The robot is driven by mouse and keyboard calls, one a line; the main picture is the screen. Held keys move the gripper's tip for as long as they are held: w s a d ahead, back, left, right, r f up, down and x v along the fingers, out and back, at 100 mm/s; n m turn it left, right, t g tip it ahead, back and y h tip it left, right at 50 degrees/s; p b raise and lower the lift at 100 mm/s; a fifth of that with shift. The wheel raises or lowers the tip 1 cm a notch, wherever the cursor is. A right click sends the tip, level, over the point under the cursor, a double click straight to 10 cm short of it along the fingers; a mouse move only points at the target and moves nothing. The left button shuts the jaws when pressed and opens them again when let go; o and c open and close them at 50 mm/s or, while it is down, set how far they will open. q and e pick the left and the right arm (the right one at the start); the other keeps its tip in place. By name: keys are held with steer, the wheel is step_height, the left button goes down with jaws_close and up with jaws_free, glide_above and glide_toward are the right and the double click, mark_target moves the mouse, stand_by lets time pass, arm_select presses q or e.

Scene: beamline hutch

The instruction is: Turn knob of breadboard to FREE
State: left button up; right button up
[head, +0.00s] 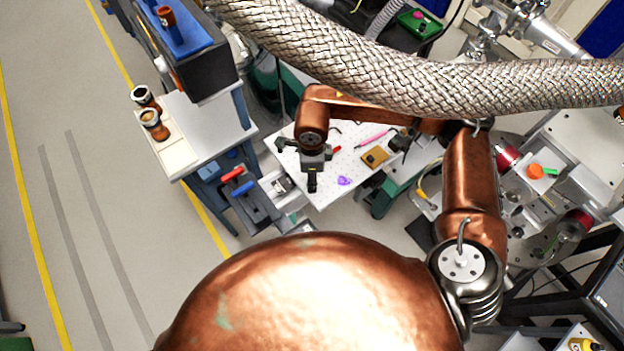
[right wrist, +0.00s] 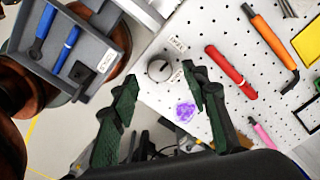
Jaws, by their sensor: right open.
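The white perforated breadboard (head: 340,190) lies below my right gripper (head: 312,186) in the head view. It also fills much of the right wrist view (right wrist: 215,30). A round grey knob (right wrist: 159,68) sits near its edge, with small white labels beside it; one label (right wrist: 178,44) lies up and right of the knob. I cannot read the labels or tell which setting the knob is on. My right gripper (right wrist: 160,80) is open and empty, with the knob appearing between and just beyond its fingertips. Contact is not visible. The knob is hard to make out in the head view. My left gripper is not in view.
A red marker (right wrist: 231,73), an orange-handled tool (right wrist: 272,40), a pink pen (right wrist: 264,135) and a purple piece (right wrist: 186,111) lie on the board. A grey tray (right wrist: 100,20) with blue-handled tools stands left of it. A thick braided hose (head: 430,85) crosses above.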

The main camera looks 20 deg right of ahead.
step_height(320, 180, up, 9)
stand_by(0.3)
steer(key=shift+f, duration=0.1)
stand_by(0.4)
